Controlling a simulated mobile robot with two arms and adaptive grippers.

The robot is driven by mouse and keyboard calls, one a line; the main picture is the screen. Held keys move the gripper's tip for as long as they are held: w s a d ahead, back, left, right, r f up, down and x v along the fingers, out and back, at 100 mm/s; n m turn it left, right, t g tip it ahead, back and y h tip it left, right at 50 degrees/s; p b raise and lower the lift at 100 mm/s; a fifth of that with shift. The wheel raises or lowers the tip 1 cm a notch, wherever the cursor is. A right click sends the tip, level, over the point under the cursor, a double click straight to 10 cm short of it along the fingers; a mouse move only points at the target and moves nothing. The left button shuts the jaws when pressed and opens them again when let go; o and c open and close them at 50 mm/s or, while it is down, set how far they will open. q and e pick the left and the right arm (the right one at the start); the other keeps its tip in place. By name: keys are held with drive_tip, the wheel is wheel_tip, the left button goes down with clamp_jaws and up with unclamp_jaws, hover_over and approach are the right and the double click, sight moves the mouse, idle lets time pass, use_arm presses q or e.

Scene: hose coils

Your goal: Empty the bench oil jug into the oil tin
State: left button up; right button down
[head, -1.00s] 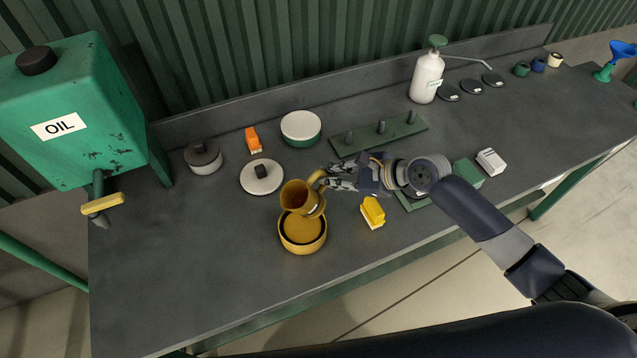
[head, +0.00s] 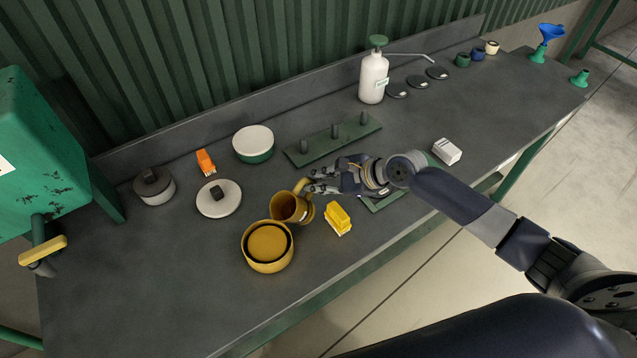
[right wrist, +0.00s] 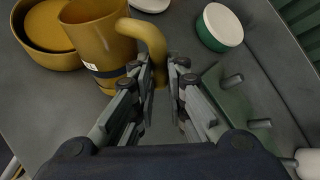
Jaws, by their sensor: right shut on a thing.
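The mustard-yellow jug (head: 287,207) is beside and slightly behind the round mustard-yellow tin (head: 262,266), its mouth leaning left. My right gripper (head: 312,185) is shut on the jug's handle. In the right wrist view, the fingers (right wrist: 160,75) close around the handle of the jug (right wrist: 98,45), which has a dark band with a small label. The tin (right wrist: 45,58) is partly behind the jug there, at the upper left. A flat ochre surface shows inside the tin. No stream shows from the jug, and its inside depth is hidden. My left gripper is out of view.
A yellow block-like item (head: 338,219) stands just right of the jug. Behind are a white-topped green pot (head: 253,143), a pale lid (head: 219,199), an orange item (head: 205,161) and a pegged green rack (head: 322,146). The bench is clear left of the tin.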

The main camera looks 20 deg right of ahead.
sight(307, 183)
drive_tip(key=r+p, duration=0.1)
drive_tip(key=a+r+n+h+p, duration=0.1)
drive_tip(key=r+t+h+p, duration=0.1)
drive_tip(key=p, duration=0.1)
drive_tip(key=shift+s+a+r+n, duration=0.2)
drive_tip(key=shift+s+n, duration=0.1)
drive_tip(key=shift+s, duration=0.1)
drive_tip(key=shift+f, duration=0.1)
idle(0.3)
drive_tip(key=shift+f, duration=0.8)
drive_tip(key=p, duration=0.3)
drive_tip(key=shift+s+a+r+t+h+p, duration=0.2)
drive_tip(key=shift+a+r+t+h+p, duration=0.05)
drive_tip(key=shift+r+t+h+p, duration=0.15)
drive_tip(key=n+p, duration=0.1)
drive_tip(key=p, duration=0.2)
drive_tip(key=shift+s+a+r+t+h, duration=0.25)
drive_tip(key=shift+a+t+h, duration=0.05)
drive_tip(key=shift+a, duration=0.05)
